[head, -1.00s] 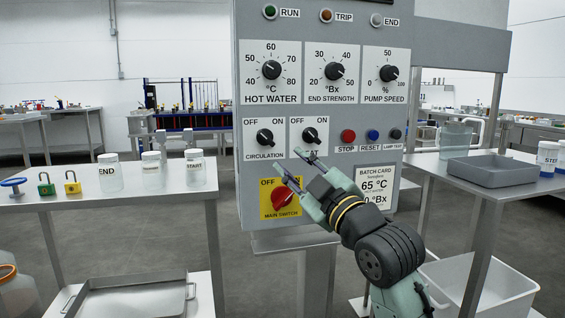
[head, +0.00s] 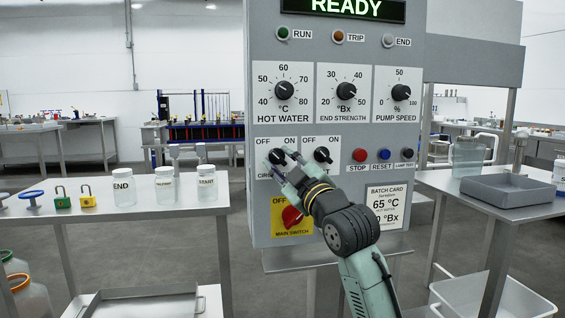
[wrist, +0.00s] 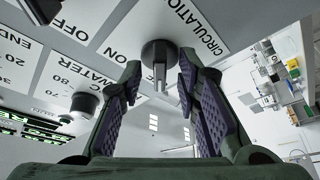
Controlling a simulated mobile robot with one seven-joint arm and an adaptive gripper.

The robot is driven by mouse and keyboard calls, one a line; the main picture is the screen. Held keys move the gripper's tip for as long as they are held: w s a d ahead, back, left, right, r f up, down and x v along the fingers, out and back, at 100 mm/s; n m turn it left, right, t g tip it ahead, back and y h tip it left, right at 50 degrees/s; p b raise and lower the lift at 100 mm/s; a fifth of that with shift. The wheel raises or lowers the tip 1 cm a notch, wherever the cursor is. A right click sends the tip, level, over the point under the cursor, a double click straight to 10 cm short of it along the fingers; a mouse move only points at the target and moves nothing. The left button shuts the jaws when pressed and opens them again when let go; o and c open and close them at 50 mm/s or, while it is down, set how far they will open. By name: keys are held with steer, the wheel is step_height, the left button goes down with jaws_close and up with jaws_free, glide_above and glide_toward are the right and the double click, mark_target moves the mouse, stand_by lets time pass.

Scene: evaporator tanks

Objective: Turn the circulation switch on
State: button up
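The circulation switch (head: 277,156) is a black knob on the grey control panel, under the OFF and ON marks. My gripper partly covers it and its label in the head view. In the wrist view the knob (wrist: 160,52) sits ahead, between my fingertips, with its ridge toward me. I cannot tell clearly whether it points to OFF or ON. My gripper (head: 280,166) is at the panel face, and its fingers (wrist: 158,88) are spread on either side of the knob. A gap shows between the finger pads, and contact with the knob cannot be made out.
The red main switch (head: 292,217) is just below my gripper. STOP (head: 360,155) and RESET (head: 384,155) buttons are further right. The display (head: 346,9) reads READY.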

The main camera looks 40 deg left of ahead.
steer(key=shift+c, duration=0.4)
jaws_close()
